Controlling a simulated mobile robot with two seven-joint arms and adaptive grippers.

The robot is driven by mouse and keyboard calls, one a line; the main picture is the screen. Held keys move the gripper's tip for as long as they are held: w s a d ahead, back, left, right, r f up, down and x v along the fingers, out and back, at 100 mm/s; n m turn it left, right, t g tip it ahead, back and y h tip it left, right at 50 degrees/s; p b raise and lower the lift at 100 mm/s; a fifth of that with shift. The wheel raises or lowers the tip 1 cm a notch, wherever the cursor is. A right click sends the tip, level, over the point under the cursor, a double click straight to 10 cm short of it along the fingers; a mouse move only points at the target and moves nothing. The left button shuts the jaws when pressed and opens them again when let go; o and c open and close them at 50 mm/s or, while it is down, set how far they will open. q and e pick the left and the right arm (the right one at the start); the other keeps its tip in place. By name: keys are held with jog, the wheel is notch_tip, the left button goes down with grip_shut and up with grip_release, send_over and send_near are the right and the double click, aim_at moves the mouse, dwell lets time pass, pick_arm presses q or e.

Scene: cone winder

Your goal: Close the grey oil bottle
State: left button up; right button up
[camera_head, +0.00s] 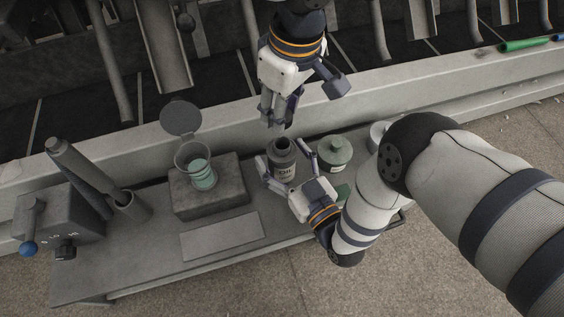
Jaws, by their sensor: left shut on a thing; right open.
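The grey oil bottle (284,172) stands upright on the bench in the camera_head view, with a dark label and an uncovered, dark mouth. My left gripper (277,113) points down just above and slightly left of the bottle's mouth, apart from it. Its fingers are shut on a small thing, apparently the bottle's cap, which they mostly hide. My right gripper (284,160) comes in from the lower right. Its open fingers lie either side of the bottle; I cannot tell whether they touch it.
A green-grey lidded jar (334,153) stands close right of the bottle. A flat plate (222,237) lies in front. A lever box (62,222) stands far left.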

jog(key=shift+w+a, duration=0.15)
grip_shut()
pick_arm(q)
send_over(282, 143)
jog(key=shift+s+d+f, duration=0.15)
jog(key=shift+f, duration=2.35)
jog(key=shift+f, duration=0.1)
jog(key=shift+f, duration=0.75)
jog(key=shift+f, duration=0.6)
